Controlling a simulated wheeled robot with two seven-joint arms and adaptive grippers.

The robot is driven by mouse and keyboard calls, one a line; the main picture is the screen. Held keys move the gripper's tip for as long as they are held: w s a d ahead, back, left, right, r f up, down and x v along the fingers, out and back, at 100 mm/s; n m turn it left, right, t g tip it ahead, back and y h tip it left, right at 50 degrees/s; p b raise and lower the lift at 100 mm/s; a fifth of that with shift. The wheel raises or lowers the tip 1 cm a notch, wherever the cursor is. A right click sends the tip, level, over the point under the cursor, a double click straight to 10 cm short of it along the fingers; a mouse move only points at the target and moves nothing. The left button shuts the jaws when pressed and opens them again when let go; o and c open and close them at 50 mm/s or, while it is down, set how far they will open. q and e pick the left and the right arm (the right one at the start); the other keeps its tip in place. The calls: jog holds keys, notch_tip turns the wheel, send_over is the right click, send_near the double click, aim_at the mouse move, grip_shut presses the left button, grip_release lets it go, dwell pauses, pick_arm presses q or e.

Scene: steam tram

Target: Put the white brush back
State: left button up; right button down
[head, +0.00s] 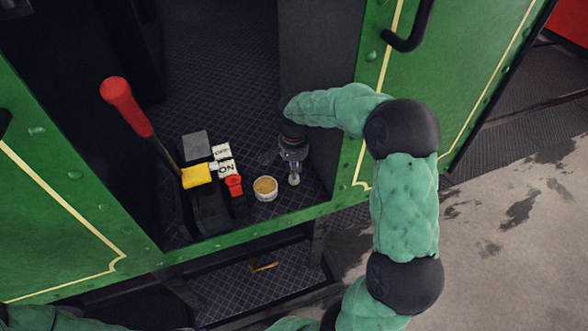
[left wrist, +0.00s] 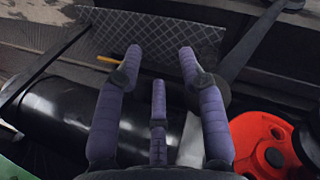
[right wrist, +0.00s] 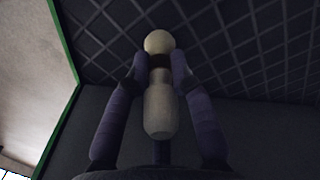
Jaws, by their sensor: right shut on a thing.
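The white brush (head: 294,180) is a small pale piece under my right gripper (head: 292,160) on the dark cab floor, just right of a small white cup. In the right wrist view it is a pale, rounded body (right wrist: 158,110) with a round end and a dark band. My right gripper (right wrist: 158,68) is shut on it, one finger on each side. I cannot tell if the brush touches the floor. My left gripper (left wrist: 160,55) is open and empty in the left wrist view; the head view does not show it.
The white cup (head: 265,188) has tan contents. Left of it are a red piece (head: 234,185), ON and OFF labels (head: 226,168), a yellow piece (head: 196,176) and a red-handled lever (head: 128,105). The green cab wall (head: 460,70) stands right. A lower step (head: 262,280) holds an orange-brown piece.

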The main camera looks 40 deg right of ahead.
jog(key=shift+r, duration=0.1)
jog(key=c, duration=1.1)
grip_release()
notch_tip(320, 180, up, 12)
jog(key=p, duration=0.3)
jog(key=shift+s, duration=0.1)
